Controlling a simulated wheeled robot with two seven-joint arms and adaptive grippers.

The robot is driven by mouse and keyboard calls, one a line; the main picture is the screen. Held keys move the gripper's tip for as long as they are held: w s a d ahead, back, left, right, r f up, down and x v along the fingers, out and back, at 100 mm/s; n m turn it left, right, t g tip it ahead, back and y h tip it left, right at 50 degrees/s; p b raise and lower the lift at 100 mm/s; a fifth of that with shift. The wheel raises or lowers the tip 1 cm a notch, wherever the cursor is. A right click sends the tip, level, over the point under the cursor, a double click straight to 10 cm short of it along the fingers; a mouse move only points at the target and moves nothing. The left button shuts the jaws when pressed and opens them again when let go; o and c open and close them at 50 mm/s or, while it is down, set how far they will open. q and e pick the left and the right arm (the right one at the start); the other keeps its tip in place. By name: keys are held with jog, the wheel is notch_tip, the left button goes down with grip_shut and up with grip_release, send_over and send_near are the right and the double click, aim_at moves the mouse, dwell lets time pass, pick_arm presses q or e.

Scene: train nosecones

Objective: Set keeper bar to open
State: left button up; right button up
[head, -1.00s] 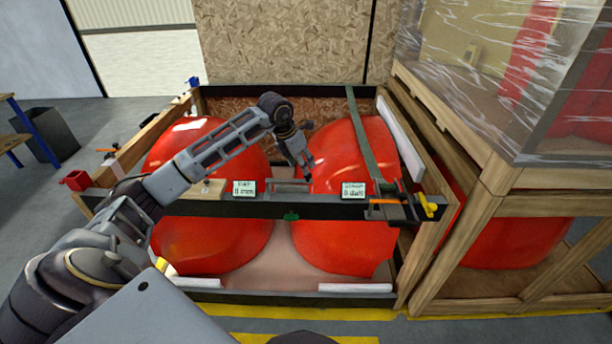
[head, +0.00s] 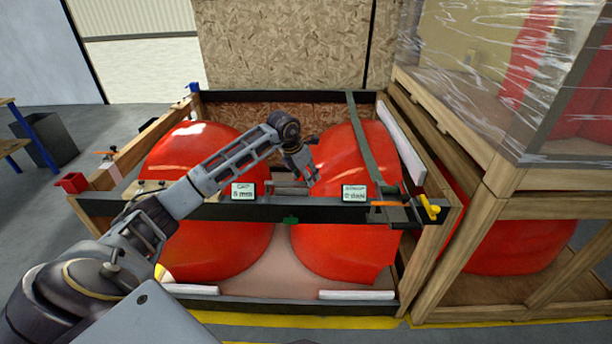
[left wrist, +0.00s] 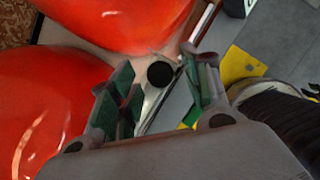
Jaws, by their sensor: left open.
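A dark crossbar (head: 330,211) spans the front of the crate over two red nosecones, the left one (head: 225,240) and the right one (head: 345,245). A short grey bar (head: 287,188) lies at the crossbar's middle, between two small display cards; I cannot tell for sure whether it is the keeper bar. My left gripper (head: 306,168) points down behind the crossbar, by the right nosecone. In the left wrist view, my left gripper (left wrist: 160,90) is open, with green pads. A black round knob (left wrist: 160,74) shows between its fingers; contact is not visible. My right gripper is out of view.
The left card (head: 243,191) seems to read 8 mm. A wrapped crate (head: 520,200) stands close on the right.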

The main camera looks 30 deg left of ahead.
pick_arm(q)
jog(key=c, duration=0.6)
grip_shut()
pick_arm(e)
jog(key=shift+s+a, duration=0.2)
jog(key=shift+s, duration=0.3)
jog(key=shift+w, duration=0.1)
